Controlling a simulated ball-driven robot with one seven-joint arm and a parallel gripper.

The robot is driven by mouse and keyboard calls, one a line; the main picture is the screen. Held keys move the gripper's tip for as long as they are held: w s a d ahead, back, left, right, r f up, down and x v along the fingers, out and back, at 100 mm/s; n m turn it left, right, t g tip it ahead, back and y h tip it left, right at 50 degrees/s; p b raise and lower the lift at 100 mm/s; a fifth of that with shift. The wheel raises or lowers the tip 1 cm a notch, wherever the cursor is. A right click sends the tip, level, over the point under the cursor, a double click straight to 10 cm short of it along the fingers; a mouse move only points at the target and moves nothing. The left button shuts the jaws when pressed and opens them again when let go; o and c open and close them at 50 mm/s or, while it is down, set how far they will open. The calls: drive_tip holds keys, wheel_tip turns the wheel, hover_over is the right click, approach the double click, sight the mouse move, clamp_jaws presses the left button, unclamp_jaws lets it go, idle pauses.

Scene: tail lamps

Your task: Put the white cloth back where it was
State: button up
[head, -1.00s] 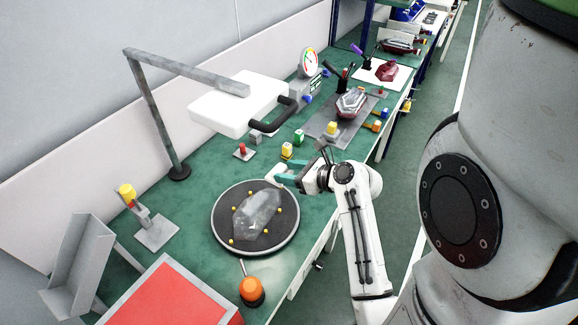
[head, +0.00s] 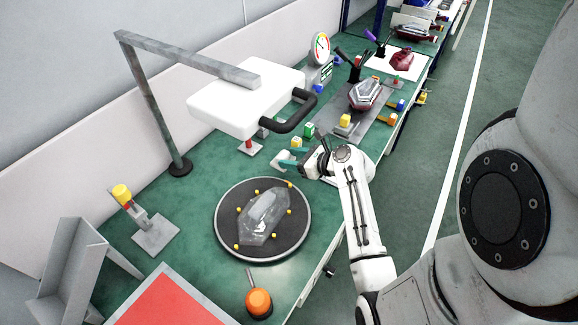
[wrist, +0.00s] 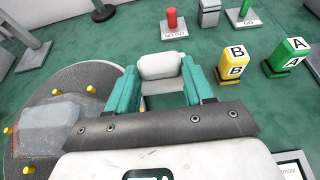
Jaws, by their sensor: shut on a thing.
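The white cloth (wrist: 162,66) is a small, pale, folded-looking pad between the teal fingers of my gripper (wrist: 163,88) in the wrist view. My gripper is shut on it, with a finger at each side. In the head view the cloth (head: 283,155) shows as a small white patch at the tips of my gripper (head: 290,158), over the green bench behind the turntable. A small pale plate shows beneath and behind the cloth in the wrist view, partly hidden by the gripper. I cannot tell whether the cloth touches the bench.
A round dark turntable (head: 222,238) with yellow pegs holds a clear lens (head: 264,215). A yellow B block (wrist: 236,62) and green A block (wrist: 290,55) stand to the right. A red NO GO pin (wrist: 172,20) is beyond. A white lamp head (head: 235,105) overhangs the bench.

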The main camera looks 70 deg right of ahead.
drive_tip(key=shift+w+d+f, duration=0.2)
drive_tip(key=shift+w+f, duration=0.15)
drive_tip(key=shift+f, duration=0.15)
drive_tip(key=shift+w+d+f, duration=0.2)
drive_tip(key=shift+w+f, duration=0.15)
drive_tip(key=shift+f, duration=0.1)
drive_tip(key=shift+w+f, duration=0.1)
drive_tip(key=shift+f, duration=1.5)
drive_tip(key=shift+f+b, duration=0.15)
drive_tip(key=shift+b, duration=0.15)
drive_tip(key=o, duration=0.8)
drive_tip(key=shift+o, duration=0.2)
drive_tip(key=v, duration=1.2)
